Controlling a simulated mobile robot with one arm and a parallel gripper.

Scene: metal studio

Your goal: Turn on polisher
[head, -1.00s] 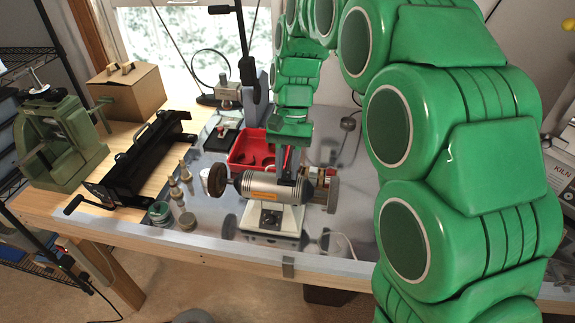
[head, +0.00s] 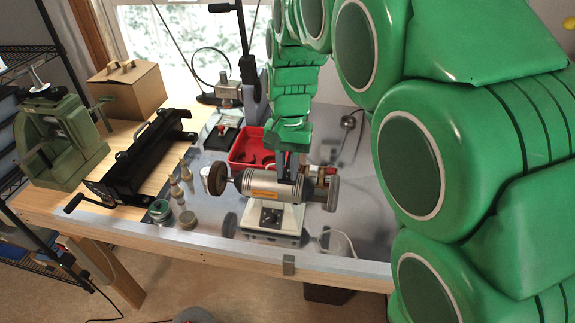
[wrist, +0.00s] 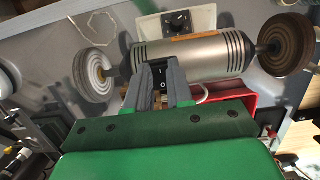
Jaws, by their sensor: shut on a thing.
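The polisher (head: 262,186) is a silver motor cylinder with an orange label and a wheel at each end, on a pale base. It stands on the metal bench top and fills the upper middle of the wrist view (wrist: 195,58). A black switch (wrist: 160,75) with white marks sits on its side facing the wrist camera. My gripper (wrist: 158,82) is at this switch, its grey fingers on both sides of it and shut on it. In the head view the fingers (head: 290,162) reach the far side of the motor and are partly hidden. A round dial (wrist: 178,22) is on the base.
A red tray (head: 246,148) lies just behind the polisher. Small bottles (head: 175,188) and a jar (head: 160,212) stand to its left. A black bending tool (head: 140,165) and a green press (head: 62,140) are further left. My green arm fills the right.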

